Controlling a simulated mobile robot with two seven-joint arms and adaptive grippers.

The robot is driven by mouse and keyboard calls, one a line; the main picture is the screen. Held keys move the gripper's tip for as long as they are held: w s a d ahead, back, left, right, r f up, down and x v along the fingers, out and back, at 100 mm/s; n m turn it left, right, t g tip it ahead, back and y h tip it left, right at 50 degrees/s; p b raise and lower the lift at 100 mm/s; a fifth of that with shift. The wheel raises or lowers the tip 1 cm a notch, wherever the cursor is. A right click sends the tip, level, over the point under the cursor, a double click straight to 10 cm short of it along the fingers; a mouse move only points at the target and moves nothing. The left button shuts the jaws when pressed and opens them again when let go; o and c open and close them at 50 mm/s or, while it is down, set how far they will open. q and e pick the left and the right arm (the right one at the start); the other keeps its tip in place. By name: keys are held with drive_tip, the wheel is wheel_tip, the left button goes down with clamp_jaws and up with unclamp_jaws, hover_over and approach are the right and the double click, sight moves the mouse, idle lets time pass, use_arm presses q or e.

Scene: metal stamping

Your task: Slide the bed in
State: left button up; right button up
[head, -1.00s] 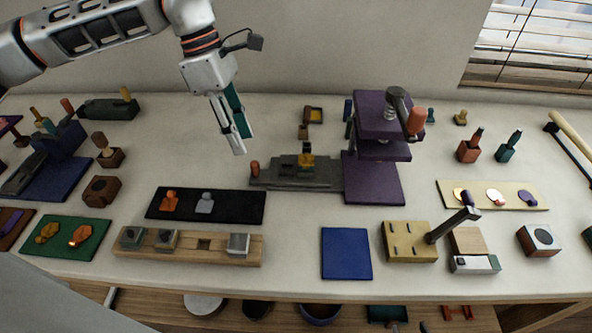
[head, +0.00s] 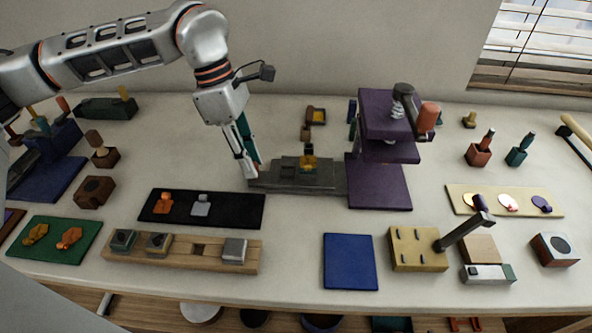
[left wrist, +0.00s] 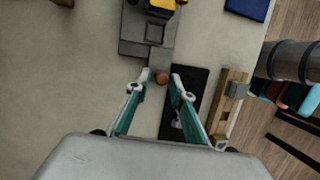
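The bed (head: 282,179) is a dark grey slide that reaches left out of the purple press (head: 379,185), with a yellow and dark part (head: 309,160) on it. Its orange knob (left wrist: 161,79) sits at its left end; in the head view the fingers mostly hide it. My left gripper (head: 252,172) is at that end. In the left wrist view its two teal fingers (left wrist: 160,77) are open, with the knob between their tips in the picture. I cannot tell if they touch it. My right gripper is in neither view.
A black mat (head: 236,209) with two small figures lies in front of the bed's left end. A wooden block strip (head: 175,250) and a blue mat (head: 350,262) lie nearer the front edge.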

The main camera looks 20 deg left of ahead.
sight(287, 180)
use_arm(q)
clamp_jaws()
drive_tip(key=d, duration=0.2)
drive_tip(key=w+d, duration=0.1)
drive_tip(key=d, duration=0.1)
drive_tip(key=shift+d, duration=0.2)
drive_tip(key=shift+w+d, duration=0.25)
drive_tip(key=shift+d, duration=0.5)
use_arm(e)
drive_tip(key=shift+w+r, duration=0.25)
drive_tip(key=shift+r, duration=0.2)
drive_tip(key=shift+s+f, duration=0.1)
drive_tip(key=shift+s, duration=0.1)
